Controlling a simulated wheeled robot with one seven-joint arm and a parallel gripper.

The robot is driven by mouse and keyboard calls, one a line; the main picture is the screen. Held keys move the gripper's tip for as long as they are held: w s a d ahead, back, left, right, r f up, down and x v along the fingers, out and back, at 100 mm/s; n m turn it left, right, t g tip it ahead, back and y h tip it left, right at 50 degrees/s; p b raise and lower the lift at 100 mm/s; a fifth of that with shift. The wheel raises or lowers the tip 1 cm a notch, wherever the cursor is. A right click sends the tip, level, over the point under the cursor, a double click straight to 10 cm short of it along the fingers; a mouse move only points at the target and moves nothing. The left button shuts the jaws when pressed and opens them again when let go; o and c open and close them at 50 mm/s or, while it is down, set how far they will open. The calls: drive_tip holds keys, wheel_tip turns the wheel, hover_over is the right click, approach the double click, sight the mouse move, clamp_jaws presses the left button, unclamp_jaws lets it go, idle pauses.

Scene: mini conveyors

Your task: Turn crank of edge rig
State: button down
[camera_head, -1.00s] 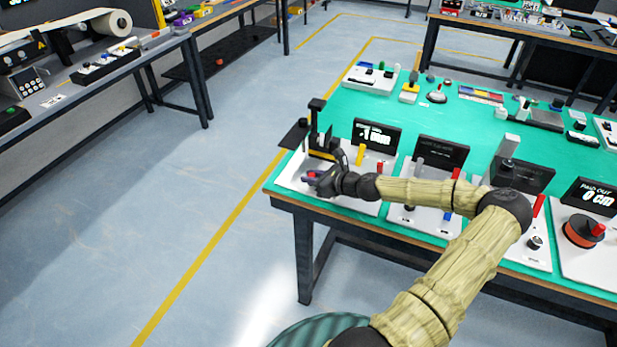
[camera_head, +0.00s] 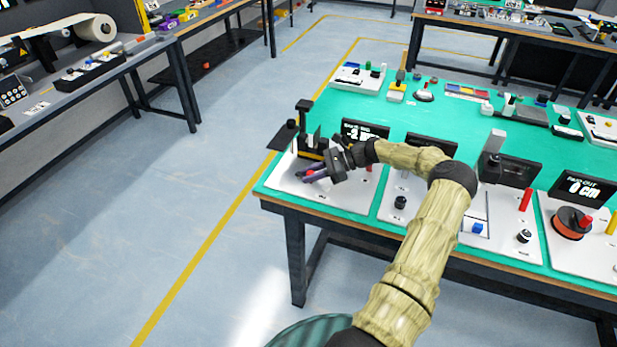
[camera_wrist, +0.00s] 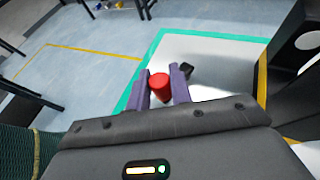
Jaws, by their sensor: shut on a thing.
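The edge rig's white base plate (camera_head: 285,178) lies at the near left corner of the green table, with a black upright frame (camera_head: 303,125) and a yellow-trimmed block on it. A black display (camera_head: 365,130) stands behind it; its reading is partly hidden by my arm. My gripper (camera_head: 315,174) is low over the plate. In the wrist view, my gripper's purple fingers (camera_wrist: 163,88) are shut on a red knob (camera_wrist: 160,86), which looks like the crank's handle. The rest of the crank is mostly hidden.
Other rigs on white plates stand in a row to the right, with a red-handled orange reel (camera_head: 572,222) at the far right. Small items lie along the table's back. Open floor (camera_head: 215,215) is left of the table.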

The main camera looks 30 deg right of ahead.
drive_tip(key=shift+w+d+n+g+y, duration=0.2)
drive_tip(key=shift+d+n+g+y, duration=0.1)
drive_tip(key=shift+n+g, duration=0.5)
drive_tip(key=shift+b, duration=0.3)
drive_tip(key=c, duration=1.3)
unclamp_jaws()
drive_tip(key=shift+r+g, duration=0.15)
drive_tip(key=shift+g, duration=0.15)
wheel_tip(320, 180, up, 10)
drive_tip(key=shift+f, duration=0.15)
